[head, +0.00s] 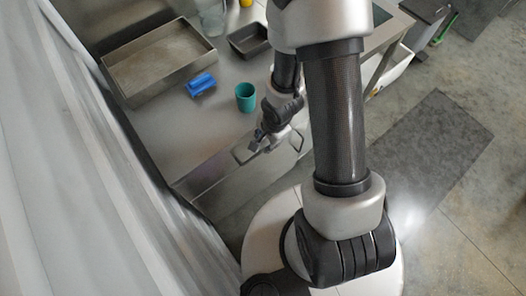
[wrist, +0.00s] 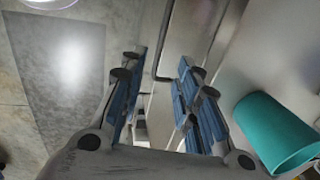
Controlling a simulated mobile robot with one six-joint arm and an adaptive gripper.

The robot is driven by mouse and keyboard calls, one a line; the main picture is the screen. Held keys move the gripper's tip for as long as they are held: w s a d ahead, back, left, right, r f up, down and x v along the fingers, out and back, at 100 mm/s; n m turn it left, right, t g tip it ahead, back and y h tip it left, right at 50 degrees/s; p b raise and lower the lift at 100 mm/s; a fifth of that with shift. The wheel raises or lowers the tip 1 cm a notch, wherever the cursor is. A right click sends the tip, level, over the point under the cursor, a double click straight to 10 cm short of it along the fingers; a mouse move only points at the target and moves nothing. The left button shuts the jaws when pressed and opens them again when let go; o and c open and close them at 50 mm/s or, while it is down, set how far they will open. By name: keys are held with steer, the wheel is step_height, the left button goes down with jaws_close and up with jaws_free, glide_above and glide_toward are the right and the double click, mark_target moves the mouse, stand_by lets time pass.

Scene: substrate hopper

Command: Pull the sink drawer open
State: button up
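The steel drawer front (head: 235,185) is on the counter's front side in the head view, just below the worktop edge. It looks shut, though my arm covers part of this side. A thin bar handle (head: 240,155) shows beside my gripper (head: 264,140). In the wrist view my gripper (wrist: 160,105) is open, its blue-padded fingers apart. A dark bent handle bar (wrist: 163,72) lies in the gap between the fingers, with no clear contact on either side.
A teal cup (head: 245,97) stands near the counter edge, close to my gripper; it also shows in the wrist view (wrist: 275,132). A blue object (head: 201,84), a large metal tray (head: 160,62) and a dark tray (head: 248,40) are on the counter. Floor with a dark mat (head: 425,150) lies right.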

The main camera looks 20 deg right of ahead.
mark_target(262, 151)
steer(key=f+b, duration=0.2)
steer(key=f, duration=0.1)
steer(key=w+f+b, duration=0.1)
steer(key=f+b, duration=0.1)
steer(key=f, duration=0.1)
steer(key=w+f+b, duration=0.1)
steer(key=f, duration=0.3)
steer(key=shift+a+b, duration=0.3)
steer(key=shift+b, duration=0.1)
steer(key=shift+c, duration=0.5)
jaws_close()
